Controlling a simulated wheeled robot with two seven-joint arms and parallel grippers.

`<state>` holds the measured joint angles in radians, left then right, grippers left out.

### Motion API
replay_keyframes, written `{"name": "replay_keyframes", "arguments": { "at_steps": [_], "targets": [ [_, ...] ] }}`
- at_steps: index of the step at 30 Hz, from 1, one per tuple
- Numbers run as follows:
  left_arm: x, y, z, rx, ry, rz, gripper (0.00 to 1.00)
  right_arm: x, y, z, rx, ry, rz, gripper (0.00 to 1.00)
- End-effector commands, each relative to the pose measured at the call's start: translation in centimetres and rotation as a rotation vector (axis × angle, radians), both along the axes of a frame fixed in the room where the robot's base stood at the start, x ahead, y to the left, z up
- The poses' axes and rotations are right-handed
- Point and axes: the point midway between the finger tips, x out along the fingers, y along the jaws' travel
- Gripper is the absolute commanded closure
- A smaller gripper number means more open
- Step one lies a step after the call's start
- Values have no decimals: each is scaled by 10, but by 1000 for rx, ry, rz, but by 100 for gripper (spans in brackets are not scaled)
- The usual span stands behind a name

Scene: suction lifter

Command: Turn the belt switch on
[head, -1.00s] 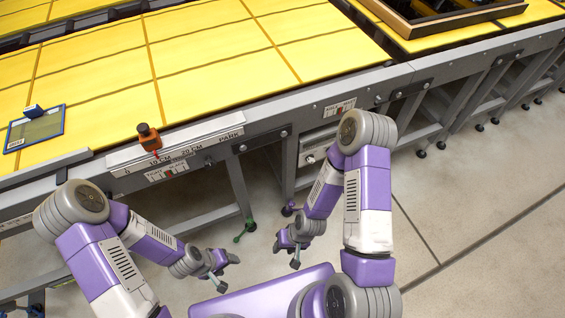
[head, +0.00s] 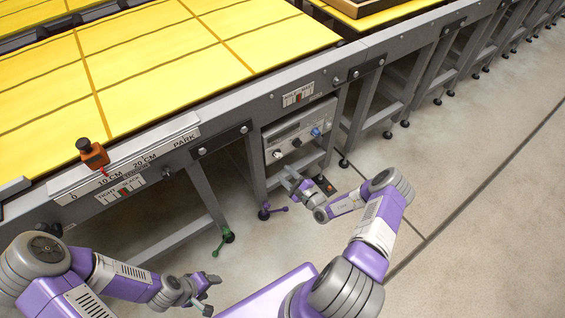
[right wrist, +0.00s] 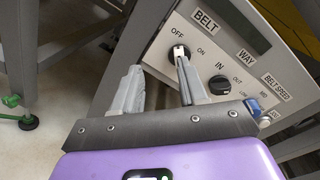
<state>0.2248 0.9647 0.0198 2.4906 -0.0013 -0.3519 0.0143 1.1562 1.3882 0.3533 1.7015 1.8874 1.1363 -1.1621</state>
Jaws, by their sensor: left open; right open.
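The belt switch (right wrist: 180,50) is a dark round knob with a pale pointer on the grey control panel (head: 296,128). It lies beside the BELT, OFF and ON labels in the right wrist view; the pointer seems nearer the OFF side. In the head view the switch (head: 278,154) is the leftmost knob. My right gripper (head: 287,176) is open and empty just below it. In the right wrist view, one fingertip of this gripper (right wrist: 158,64) overlaps the switch's lower edge; contact cannot be told. My left gripper (head: 207,291) is open and empty, low over the floor.
The WAY knob (right wrist: 219,85) and a blue belt speed knob (right wrist: 253,106) sit along the same panel. Conveyor frame legs (head: 202,190) stand left of the panel. An orange slider (head: 92,154) sits on the scale rail. The floor at right is clear.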

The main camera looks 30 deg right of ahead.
Motion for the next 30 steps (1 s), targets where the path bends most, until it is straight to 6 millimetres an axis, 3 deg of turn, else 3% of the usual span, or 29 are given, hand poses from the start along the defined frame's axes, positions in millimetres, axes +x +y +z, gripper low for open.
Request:
{"name": "replay_keyframes", "arguments": {
  "at_steps": [1,5,18,30],
  "targets": [
    [0,0,-2,0,0,0,40,0,-15,-3,-7,-13,-53,57],
    [0,0,-5,0,0,0,40,6,-30,-3,-17,-29,-111,57],
    [0,0,-27,0,0,0,40,67,-24,-4,-17,-27,-107,57],
    [0,0,-27,0,0,0,40,75,-24,-2,-15,-26,-107,60]
  ]
}}
